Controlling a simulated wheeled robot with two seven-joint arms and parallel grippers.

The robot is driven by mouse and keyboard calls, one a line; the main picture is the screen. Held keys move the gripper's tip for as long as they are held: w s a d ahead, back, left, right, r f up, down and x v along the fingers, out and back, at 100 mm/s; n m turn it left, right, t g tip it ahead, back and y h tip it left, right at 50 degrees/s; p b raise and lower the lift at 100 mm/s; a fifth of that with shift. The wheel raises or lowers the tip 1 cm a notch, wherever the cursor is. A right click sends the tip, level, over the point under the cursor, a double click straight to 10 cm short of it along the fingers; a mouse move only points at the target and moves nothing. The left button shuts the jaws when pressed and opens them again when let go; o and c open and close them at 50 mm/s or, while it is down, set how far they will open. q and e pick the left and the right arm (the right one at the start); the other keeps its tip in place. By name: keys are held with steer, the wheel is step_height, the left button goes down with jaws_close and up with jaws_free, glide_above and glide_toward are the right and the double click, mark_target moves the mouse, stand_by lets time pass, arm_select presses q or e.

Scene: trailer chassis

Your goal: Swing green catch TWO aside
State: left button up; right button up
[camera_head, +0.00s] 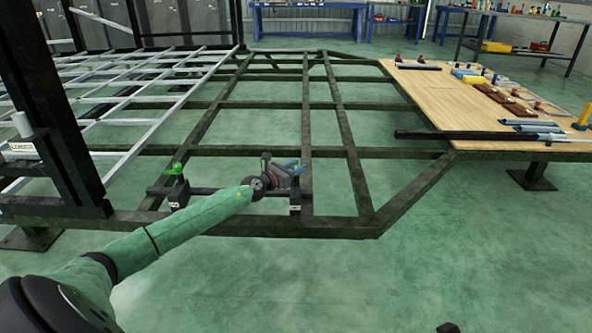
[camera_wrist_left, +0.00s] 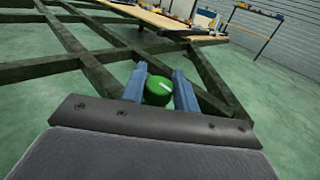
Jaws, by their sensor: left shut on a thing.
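My left gripper (camera_head: 296,168) reaches in from the left to the near rail of the dark trailer frame. In the left wrist view its two blue fingers (camera_wrist_left: 159,92) are shut on a round green knob (camera_wrist_left: 158,87) with a pale mark on top. This knob is mostly hidden by the gripper in the head view. Below it stands a dark bracket (camera_head: 295,200) with a small white label, too small to read. Another green-topped catch (camera_head: 177,169) stands on a similar bracket to the left, apart from the gripper.
Dark frame beams (camera_head: 346,150) surround the left gripper. A dark upright post (camera_head: 62,115) rises at the left, beside a pale metal grid (camera_head: 150,75). A wooden board (camera_head: 455,100) with tools and parts lies at the right. The green floor in front is clear.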

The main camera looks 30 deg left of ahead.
stand_by(0.6)
arm_select(q)
steer(key=o, duration=0.9)
steer(key=shift+o, duration=0.2)
steer(key=shift+s, duration=0.1)
steer(key=v, duration=0.7)
steer(key=shift+s, duration=0.3)
steer(key=shift+a, duration=0.15)
